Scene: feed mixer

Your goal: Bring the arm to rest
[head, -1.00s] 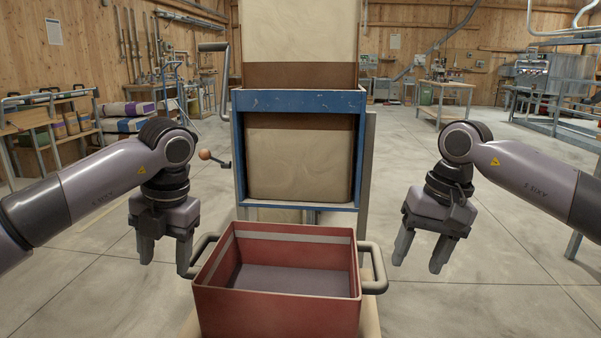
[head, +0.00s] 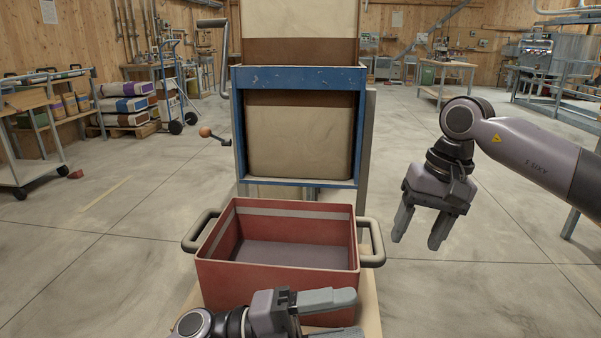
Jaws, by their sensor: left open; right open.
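My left gripper (head: 340,315) is low at the bottom of the head view, lying sideways in front of the red bin's near wall, its fingers pointing right. It is open and empty. My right gripper (head: 419,232) hangs with its fingers pointing down, to the right of the bin and apart from it. It is open and empty. The red bin (head: 275,279) has a handle on each side and looks empty inside.
A shelf cart (head: 30,158) and stacked sacks (head: 125,104) are at the left.

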